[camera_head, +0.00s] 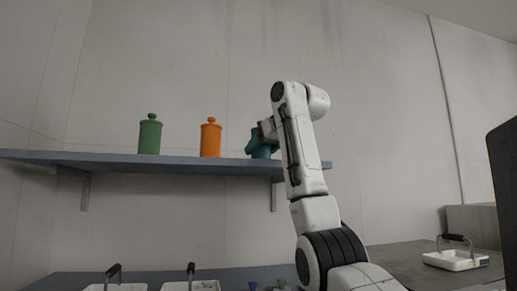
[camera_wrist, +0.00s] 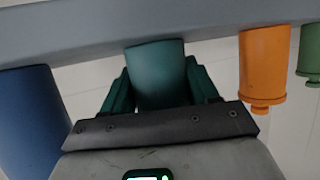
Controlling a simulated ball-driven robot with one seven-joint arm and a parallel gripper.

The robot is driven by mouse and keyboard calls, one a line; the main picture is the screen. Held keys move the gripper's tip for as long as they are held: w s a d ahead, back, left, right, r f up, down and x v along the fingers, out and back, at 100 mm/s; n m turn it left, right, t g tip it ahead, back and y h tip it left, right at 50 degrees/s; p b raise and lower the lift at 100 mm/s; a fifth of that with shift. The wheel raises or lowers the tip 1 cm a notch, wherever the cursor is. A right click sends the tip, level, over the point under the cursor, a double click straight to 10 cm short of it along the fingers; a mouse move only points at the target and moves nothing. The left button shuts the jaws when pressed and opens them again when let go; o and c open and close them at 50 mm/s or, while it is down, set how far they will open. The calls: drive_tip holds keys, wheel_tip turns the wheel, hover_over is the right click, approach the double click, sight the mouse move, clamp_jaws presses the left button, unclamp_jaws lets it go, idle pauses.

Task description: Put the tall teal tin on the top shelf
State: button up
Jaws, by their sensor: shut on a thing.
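The teal tin (camera_wrist: 157,80) is between the fingers of my gripper (camera_wrist: 158,72), which is shut on it. The wrist view is upside down, so the tin's base shows at the top, against the edge of the grey-blue shelf (camera_wrist: 90,22). In the head view the teal tin (camera_head: 262,150) is at the right part of the shelf (camera_head: 150,160), partly hidden by my gripper and arm. The tin looks upright at shelf level; I cannot tell whether its base touches the board.
An orange tin (camera_head: 210,139) and a green tin (camera_head: 149,135) stand on the shelf to the left. A blue tin (camera_wrist: 32,115) stands on the teal tin's other side. Shelf room shows between orange and teal. White handled trays (camera_head: 455,259) are below.

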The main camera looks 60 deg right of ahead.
drive_tip(key=shift+w+a+f, duration=0.1)
drive_tip(key=shift+a, duration=0.2)
drive_tip(key=o, duration=1.1)
drive_tip(key=shift+d, duration=0.1)
drive_tip(key=b+v, duration=0.4)
drive_tip(key=v, duration=0.8)
